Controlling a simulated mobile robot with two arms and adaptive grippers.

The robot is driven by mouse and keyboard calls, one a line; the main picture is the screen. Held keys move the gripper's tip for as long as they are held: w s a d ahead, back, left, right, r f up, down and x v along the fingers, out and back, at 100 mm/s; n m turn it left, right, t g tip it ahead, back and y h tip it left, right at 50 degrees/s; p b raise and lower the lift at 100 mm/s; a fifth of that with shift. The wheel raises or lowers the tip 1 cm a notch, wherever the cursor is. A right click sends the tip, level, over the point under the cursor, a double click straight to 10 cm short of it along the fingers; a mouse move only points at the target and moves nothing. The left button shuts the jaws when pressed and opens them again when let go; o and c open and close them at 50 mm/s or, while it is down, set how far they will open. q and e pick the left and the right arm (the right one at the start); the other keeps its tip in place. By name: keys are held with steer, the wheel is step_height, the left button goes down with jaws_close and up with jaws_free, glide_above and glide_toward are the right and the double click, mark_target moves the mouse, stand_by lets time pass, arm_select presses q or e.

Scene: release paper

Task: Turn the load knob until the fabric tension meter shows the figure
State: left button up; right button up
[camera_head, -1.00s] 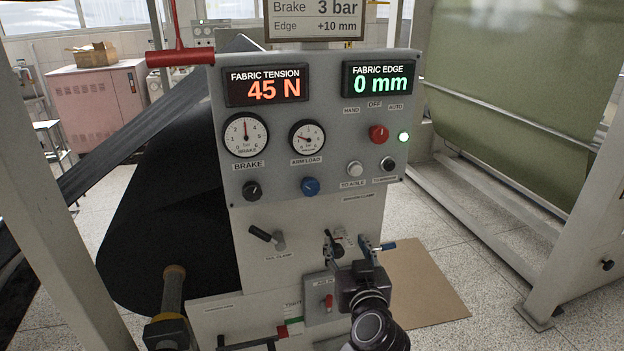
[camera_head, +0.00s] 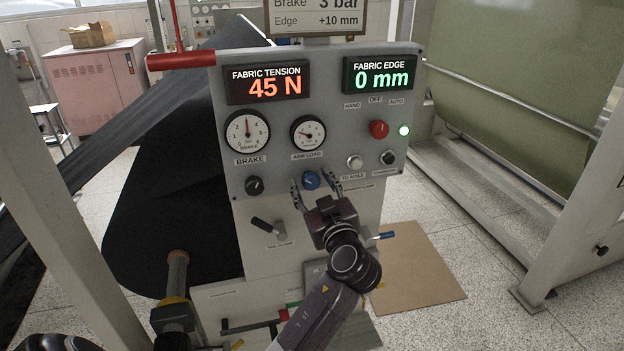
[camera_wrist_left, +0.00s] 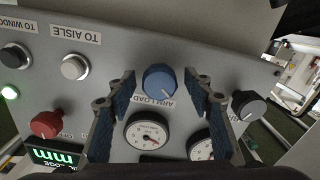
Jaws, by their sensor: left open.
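The load knob (camera_head: 311,180) is blue and sits under the ARM LOAD gauge (camera_head: 308,132) on the grey panel. My left gripper (camera_head: 316,186) is open, with one finger on each side of the knob. In the left wrist view the blue knob (camera_wrist_left: 159,80) stands between the open fingers, with a gap on both sides; the panel appears upside down there. The fabric tension meter (camera_head: 267,85) reads 45 N in orange. A sign (camera_head: 315,15) above reads Brake 3 bar and Edge +10 mm; its top is cut off. My right gripper is not in view.
A black brake knob (camera_head: 254,186) lies left of the load knob. A red selector (camera_head: 379,129) and two push buttons (camera_head: 355,161) lie to the right. A tail clamp lever (camera_head: 266,226) projects below. The fabric edge meter (camera_head: 380,76) reads 0 mm in green.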

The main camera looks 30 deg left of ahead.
arm_select(q)
steer(key=c, duration=1.2)
steer(key=shift+o, duration=0.2)
steer(key=shift+f+m+b, duration=0.2)
steer(key=shift+m+b, duration=0.3)
steer(key=shift+b, duration=0.35)
steer(key=shift+r+m+b, duration=0.15)
steer(key=shift+m+b, duration=0.15)
steer(key=shift+m, duration=0.3)
steer(key=o, duration=1.2)
steer(key=shift+c, duration=0.2)
steer(key=shift+d, duration=0.15)
